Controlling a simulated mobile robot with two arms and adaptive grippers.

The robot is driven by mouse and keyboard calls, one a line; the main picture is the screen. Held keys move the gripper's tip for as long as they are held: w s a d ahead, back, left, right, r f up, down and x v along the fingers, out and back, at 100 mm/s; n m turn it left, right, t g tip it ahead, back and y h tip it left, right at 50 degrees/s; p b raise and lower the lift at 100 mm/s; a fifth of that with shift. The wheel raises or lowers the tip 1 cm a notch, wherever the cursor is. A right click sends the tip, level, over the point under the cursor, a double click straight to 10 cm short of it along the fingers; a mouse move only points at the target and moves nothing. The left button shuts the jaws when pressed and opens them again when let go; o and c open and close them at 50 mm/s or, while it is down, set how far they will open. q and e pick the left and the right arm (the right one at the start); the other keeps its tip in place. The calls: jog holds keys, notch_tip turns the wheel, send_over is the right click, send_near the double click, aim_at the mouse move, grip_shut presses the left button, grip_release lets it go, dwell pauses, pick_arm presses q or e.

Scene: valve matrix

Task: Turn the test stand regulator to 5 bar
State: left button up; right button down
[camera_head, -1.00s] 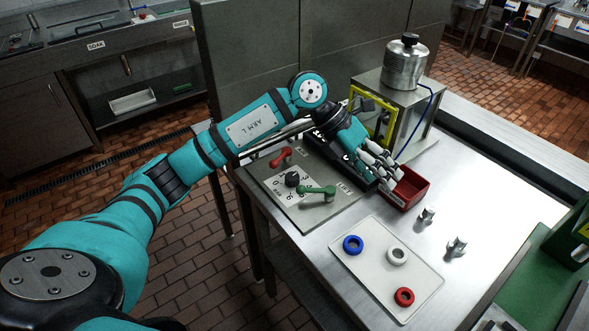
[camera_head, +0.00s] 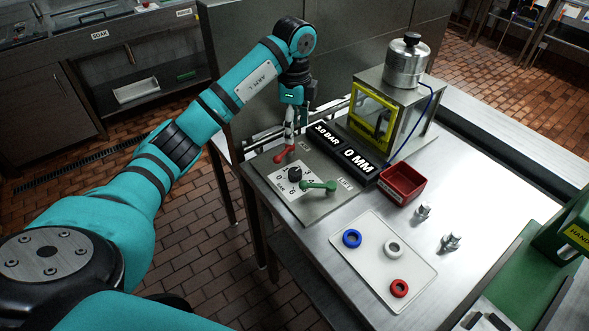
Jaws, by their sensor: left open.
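The test stand's regulator is a black knob (camera_head: 294,174) on a white dial with printed numbers, on a grey panel (camera_head: 318,208). A red lever (camera_head: 281,157) sits behind it and a green lever (camera_head: 318,186) sits to its right. A black display (camera_head: 343,150) reads "3.0 BAR" and "0 MM". My left gripper (camera_head: 289,138) points down just above the red lever, behind the knob and apart from it. It is open; whether it touches the red lever I cannot tell. My right gripper is not in view.
A red bin (camera_head: 402,184) stands right of the display. A white tray (camera_head: 375,278) holds blue, white and red rings. Two metal fittings (camera_head: 450,242) stand nearby. A yellow-framed stand with a metal canister (camera_head: 407,65) is behind.

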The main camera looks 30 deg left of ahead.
aim_at(294, 171)
pick_arm(q)
notch_tip(294, 171, down, 16)
jog(key=p, duration=0.2)
jog(key=shift+r+p, duration=0.25)
jog(key=shift+p, duration=0.15)
jog(key=c, duration=1.2)
